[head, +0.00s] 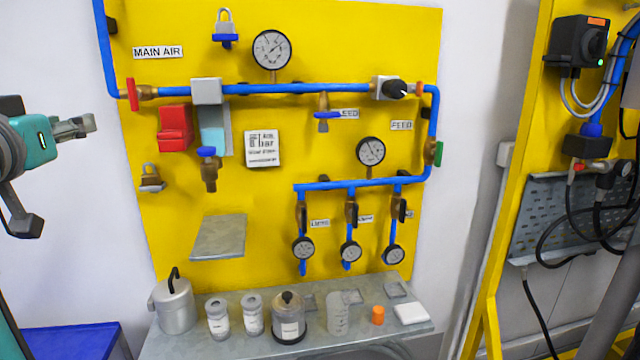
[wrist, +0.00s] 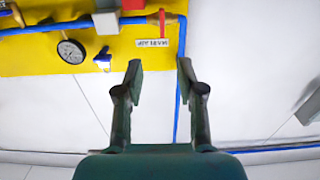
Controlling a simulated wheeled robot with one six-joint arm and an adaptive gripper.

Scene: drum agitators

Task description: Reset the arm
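My gripper (wrist: 160,75) shows in the wrist view with its two fingers apart and nothing between them. My arm (head: 38,142) comes in from the left edge, with a teal wrist part.
Blue pipes (head: 290,89) with valves and gauges (head: 272,49) run over the panel. A grey shelf (head: 160,345) below holds a metal pot (head: 175,307), jars (head: 289,318), a beaker (head: 339,313) and an orange cap (head: 378,315). A second yellow frame (head: 510,190) with cables stands right. White wall surrounds my gripper.

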